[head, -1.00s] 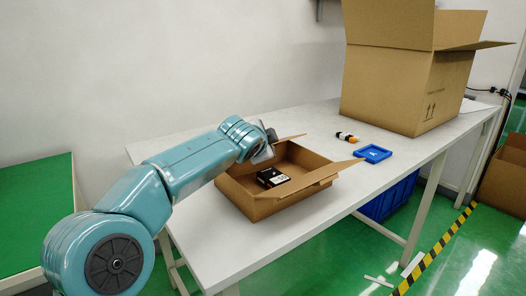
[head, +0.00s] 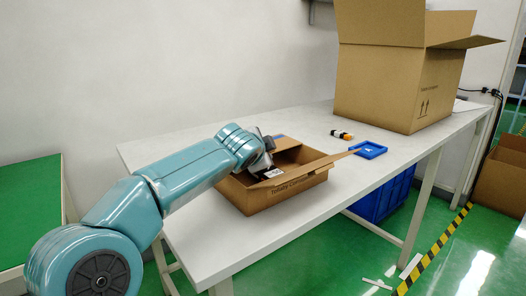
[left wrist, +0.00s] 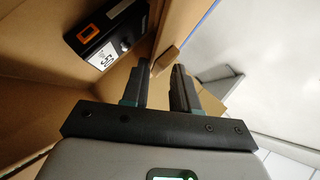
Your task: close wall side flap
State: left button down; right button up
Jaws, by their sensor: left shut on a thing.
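A small open brown carton (head: 285,193) stands on the white table, with a black item with a white label (head: 272,173) inside. The item also shows in the left wrist view (left wrist: 112,35), with an orange patch. My left gripper (head: 268,158) is at the carton's wall side. In the left wrist view the fingers (left wrist: 162,85) stand a little apart, with a cardboard edge (left wrist: 166,60) between them; it appears to be the wall side flap, mostly hidden by my gripper. A right-hand flap (head: 342,156) sticks outward. My right gripper is not in view.
A large open carton (head: 385,85) stands at the table's far end. A blue tray (head: 368,149) and a small orange, black and white item (head: 342,134) lie behind the small carton. A blue crate (head: 382,195) is below the table. The table's near left is clear.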

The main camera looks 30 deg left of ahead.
pick_arm(q)
jog(key=shift+f, duration=0.95)
jog(key=c, duration=1.2)
grip_release()
jog(key=shift+o, duration=0.2)
jog(key=shift+a+f, duration=0.15)
jog(key=shift+a, duration=0.1)
jog(key=shift+d, duration=0.1)
jog(key=shift+s+d+r, duration=0.1)
jog(key=shift+d+r, duration=0.05)
jog(key=shift+r, duration=0.1)
jog(key=v, duration=1)
jog(key=r+p+v, duration=0.1)
jog(key=v, duration=0.4)
jog(key=shift+s+r, duration=0.15)
jog(key=shift+s, duration=0.2)
